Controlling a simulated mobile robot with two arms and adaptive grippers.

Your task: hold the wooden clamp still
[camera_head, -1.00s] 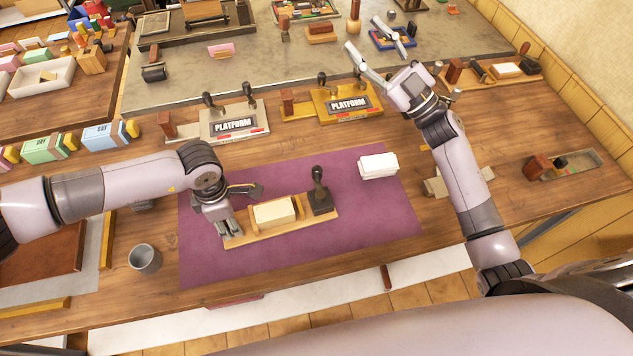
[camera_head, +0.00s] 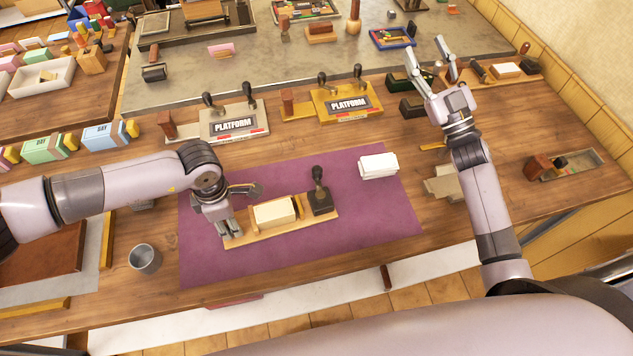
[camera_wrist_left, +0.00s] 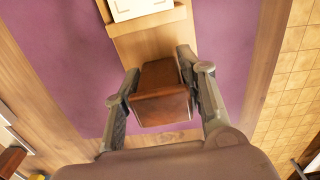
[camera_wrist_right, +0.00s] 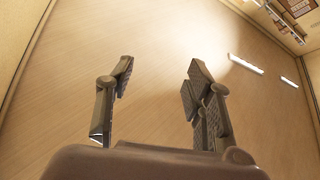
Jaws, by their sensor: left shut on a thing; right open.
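The wooden clamp (camera_head: 243,238) lies on the purple mat (camera_head: 340,222), a light board holding a pale block (camera_head: 274,212) in its middle. A dark stamp-like piece (camera_head: 320,200) with an upright knob handle stands at its right end. My left gripper (camera_head: 229,230) is at the clamp's left end. In the left wrist view its fingers are shut on a reddish-brown block (camera_wrist_left: 162,94) at that end of the board. My right gripper (camera_head: 433,65) is raised over the back right of the bench, open and empty; the right wrist view shows its fingers (camera_wrist_right: 158,95) apart.
A white paper stack (camera_head: 378,166) lies at the mat's right edge. A grey cup (camera_head: 144,258) stands left of the mat. Two PLATFORM presses, one grey (camera_head: 235,124) and one yellow (camera_head: 347,103), stand behind it. Dark boxes (camera_head: 411,106) sit below my right gripper.

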